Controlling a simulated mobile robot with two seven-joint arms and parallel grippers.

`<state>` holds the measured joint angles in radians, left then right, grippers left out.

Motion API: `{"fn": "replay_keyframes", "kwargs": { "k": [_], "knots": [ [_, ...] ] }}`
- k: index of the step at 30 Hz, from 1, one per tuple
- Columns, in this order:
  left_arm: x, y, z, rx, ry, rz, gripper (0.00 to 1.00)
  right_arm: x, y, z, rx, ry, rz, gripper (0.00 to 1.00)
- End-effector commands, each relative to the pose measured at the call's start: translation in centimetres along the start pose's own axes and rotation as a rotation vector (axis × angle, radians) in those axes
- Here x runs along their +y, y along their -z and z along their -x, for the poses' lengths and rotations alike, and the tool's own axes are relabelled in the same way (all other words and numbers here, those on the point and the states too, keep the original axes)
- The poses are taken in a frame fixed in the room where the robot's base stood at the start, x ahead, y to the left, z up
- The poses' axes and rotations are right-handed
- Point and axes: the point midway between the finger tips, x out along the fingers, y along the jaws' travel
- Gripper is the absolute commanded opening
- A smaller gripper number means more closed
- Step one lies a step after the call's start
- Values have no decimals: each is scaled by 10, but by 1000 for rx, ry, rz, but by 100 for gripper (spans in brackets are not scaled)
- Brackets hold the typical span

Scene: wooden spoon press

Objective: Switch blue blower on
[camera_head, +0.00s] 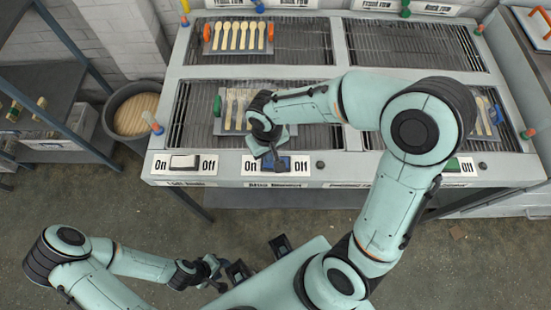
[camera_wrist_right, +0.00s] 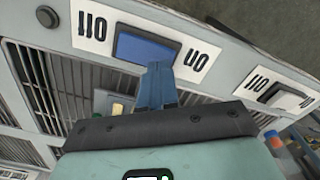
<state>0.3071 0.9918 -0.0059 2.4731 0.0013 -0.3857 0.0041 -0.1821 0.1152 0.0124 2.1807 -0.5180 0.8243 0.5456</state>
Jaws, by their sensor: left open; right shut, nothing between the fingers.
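The blue blower's rocker switch (camera_head: 284,164) sits on the table's front panel in the head view, between an "On" label on its left and an "Off" label on its right. It also shows in the right wrist view (camera_wrist_right: 145,48), upside down. My right gripper (camera_head: 275,162) is shut and empty, its fingertips overlapping the switch in both views. I cannot tell whether they touch it, or which side is pressed. My left gripper (camera_head: 213,272) is open and empty, low over the floor area, away from the table.
A white switch (camera_head: 184,162) stands to the left, with a green switch (camera_head: 452,164) to the right. A tray of wooden spoons (camera_head: 238,37) lies on the back-left grille; another tray (camera_head: 226,118) lies behind my right gripper. A bin (camera_head: 134,114) stands left of the table.

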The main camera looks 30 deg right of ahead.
Motion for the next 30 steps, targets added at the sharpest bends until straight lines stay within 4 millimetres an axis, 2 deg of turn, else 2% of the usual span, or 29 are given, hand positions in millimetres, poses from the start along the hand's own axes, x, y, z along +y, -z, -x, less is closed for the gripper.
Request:
{"fn": "replay_keyframes", "kwargs": {
  "k": [30],
  "knots": [
    [-4,-3,-10,-5,2,2,43,0,0,-11,-1,0,0,0]
  ]
}}
